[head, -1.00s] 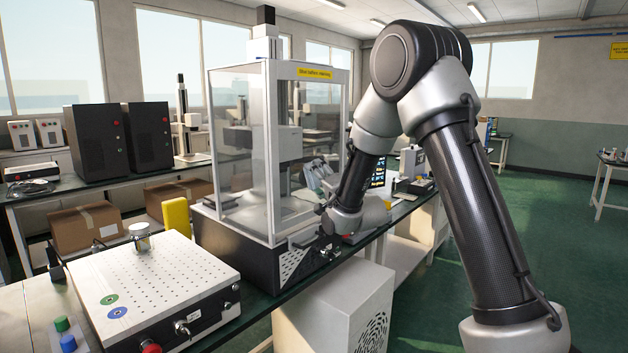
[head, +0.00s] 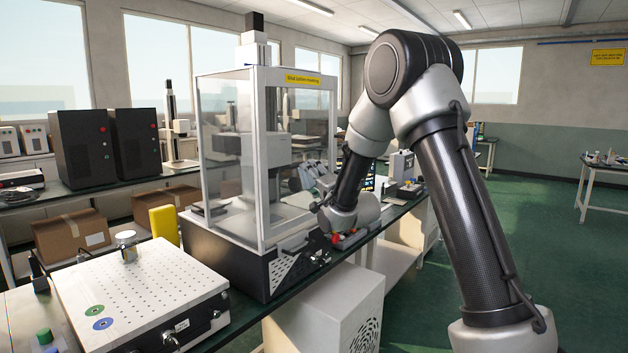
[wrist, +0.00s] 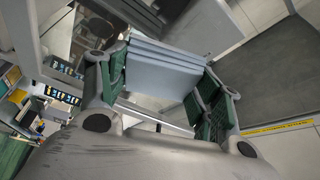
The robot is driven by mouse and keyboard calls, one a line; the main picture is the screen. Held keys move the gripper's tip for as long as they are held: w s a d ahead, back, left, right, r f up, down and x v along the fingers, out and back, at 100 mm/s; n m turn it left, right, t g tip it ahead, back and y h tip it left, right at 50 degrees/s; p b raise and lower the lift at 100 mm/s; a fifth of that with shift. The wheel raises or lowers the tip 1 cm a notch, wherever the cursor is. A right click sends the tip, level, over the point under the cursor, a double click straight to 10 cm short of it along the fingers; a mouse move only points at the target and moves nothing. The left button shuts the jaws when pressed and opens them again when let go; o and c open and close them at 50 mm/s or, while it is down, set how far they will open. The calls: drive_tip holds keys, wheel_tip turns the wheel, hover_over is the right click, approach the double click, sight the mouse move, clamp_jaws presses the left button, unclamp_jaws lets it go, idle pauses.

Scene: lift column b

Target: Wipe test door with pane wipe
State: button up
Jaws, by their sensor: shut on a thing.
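The pane wipe (wrist: 165,72) is a folded light blue-grey cloth in several layers. In the wrist view it sits between the two green-padded fingers of my gripper (wrist: 163,80), which is shut on it. The test door (head: 303,79) is the clear, pale-framed front of the tall enclosure, with a yellow label on its top rail. In the head view my gripper (head: 310,178) is beside the lower right part of the door frame, at pane height. I cannot tell whether the wipe touches the pane. My wrist hides the door's lower right corner.
A perforated white-topped box (head: 150,285) stands at the front left of the bench. A yellow block (head: 165,224) stands behind it. Instruments (head: 403,172) stand further right.

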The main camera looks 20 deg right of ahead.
sight(293, 173)
drive_tip(key=shift+s+a, duration=0.65)
drive_tip(key=shift+a, duration=0.25)
drive_tip(key=shift+s+a, duration=0.6)
drive_tip(key=shift+a, duration=0.25)
drive_tip(key=shift+s+a, duration=0.65)
drive_tip(key=shift+a, duration=0.25)
drive_tip(key=shift+s+r, duration=0.1)
drive_tip(key=shift+r, duration=0.6)
drive_tip(key=w+d, duration=0.4)
drive_tip(key=d, duration=0.2)
drive_tip(key=shift+w, duration=0.25)
drive_tip(key=s+d, duration=0.3)
drive_tip(key=s, duration=0.2)
drive_tip(key=shift+d, duration=0.25)
drive_tip(key=shift+s+d, duration=0.9)
drive_tip(key=shift+s, duration=0.3)
